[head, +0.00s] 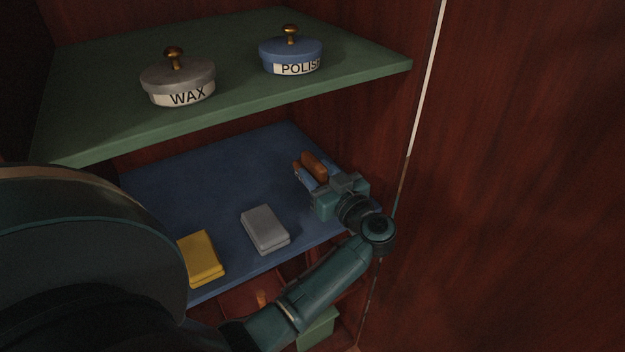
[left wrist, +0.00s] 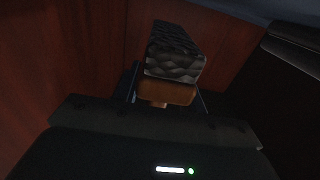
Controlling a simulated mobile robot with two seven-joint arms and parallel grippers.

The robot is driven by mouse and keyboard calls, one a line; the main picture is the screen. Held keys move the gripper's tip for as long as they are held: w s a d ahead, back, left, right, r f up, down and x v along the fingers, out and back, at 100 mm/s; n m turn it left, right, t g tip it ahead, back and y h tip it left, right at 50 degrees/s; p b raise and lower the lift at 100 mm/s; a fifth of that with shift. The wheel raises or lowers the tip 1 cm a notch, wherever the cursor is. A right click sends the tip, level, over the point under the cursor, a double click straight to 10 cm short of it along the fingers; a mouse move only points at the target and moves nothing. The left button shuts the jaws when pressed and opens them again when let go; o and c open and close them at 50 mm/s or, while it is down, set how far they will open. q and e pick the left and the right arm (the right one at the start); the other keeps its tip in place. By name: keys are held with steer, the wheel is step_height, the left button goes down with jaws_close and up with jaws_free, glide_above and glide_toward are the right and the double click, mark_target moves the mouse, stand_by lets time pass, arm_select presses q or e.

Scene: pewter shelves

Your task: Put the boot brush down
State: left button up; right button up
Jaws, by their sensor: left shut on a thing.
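My left gripper (head: 311,180) is over the right end of the blue shelf (head: 200,180), its fingers pointing toward the back wall. It is shut on the boot brush (head: 314,163), of which a brown wooden part shows between and beyond the fingers in the head view. In the left wrist view the brush (left wrist: 176,55) shows dark bristles and a brown wooden back in front of the gripper. I cannot tell whether the brush touches the shelf. My right gripper is not in view.
A grey folded cloth (head: 265,229) and a yellow folded cloth (head: 201,258) lie on the blue shelf to the left. The green shelf (head: 110,125) above bears a grey WAX pot (head: 178,80) and a blue POLISH pot (head: 291,54). The blue shelf's back left is clear.

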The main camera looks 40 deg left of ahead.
arm_select(q)
steer(key=shift+f, duration=1.75)
steer(key=o, duration=1)
steer(key=shift+f, duration=0.15)
